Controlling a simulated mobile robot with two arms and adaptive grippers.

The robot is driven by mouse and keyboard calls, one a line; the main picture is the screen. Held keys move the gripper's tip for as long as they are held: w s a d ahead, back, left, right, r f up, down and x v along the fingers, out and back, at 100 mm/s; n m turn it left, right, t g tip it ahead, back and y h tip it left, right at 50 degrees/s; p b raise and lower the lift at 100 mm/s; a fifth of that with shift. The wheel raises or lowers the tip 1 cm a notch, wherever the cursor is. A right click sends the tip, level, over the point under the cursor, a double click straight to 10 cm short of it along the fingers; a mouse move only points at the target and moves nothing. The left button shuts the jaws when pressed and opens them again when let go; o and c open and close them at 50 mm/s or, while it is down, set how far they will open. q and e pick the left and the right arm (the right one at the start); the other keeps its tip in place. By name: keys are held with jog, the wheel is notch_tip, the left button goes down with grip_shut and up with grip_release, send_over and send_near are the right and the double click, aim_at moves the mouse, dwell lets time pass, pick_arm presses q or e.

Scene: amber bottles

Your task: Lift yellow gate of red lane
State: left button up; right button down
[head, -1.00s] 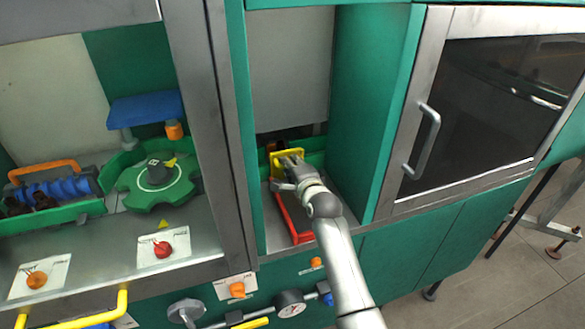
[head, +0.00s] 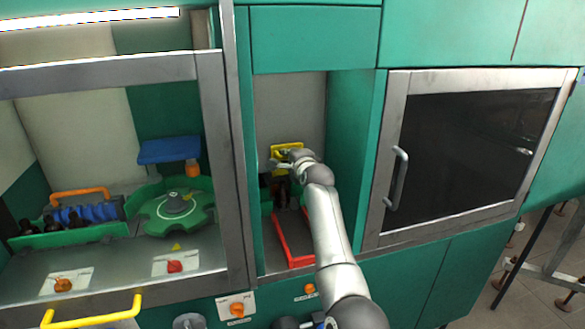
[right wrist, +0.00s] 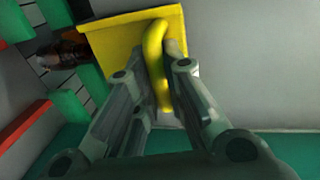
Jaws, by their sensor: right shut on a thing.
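The yellow gate (head: 288,150) is raised above the back of the red lane (head: 280,235) in the narrow open bay. In the right wrist view the gate (right wrist: 115,42) is a yellow plate with a curved handle (right wrist: 157,65). My right gripper (right wrist: 160,85) is shut on that handle; in the head view the gripper (head: 283,162) covers part of the gate. Dark bottles (head: 282,190) show below the gate, behind the red-rimmed lane, partly hidden by my arm. A bottle (right wrist: 60,58) also shows beside the gate in the right wrist view. My left gripper is not in view.
Green walls (head: 350,150) close in the bay on the right. A steel-framed dark door with a handle (head: 397,178) stands further right. On the left are a green star wheel (head: 178,212), an orange-handled blue roller (head: 85,213) and knobs.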

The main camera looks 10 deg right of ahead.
jog(key=shift+r, duration=0.95)
jog(key=c, duration=1.5)
grip_release()
jog(key=shift+w+f, duration=0.1)
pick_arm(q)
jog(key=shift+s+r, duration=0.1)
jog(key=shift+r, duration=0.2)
pick_arm(e)
jog(key=shift+f, duration=0.1)
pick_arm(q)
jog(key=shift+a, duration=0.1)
pick_arm(e)
jog(key=shift+v, duration=3.8)
jog(key=shift+f, duration=0.15)
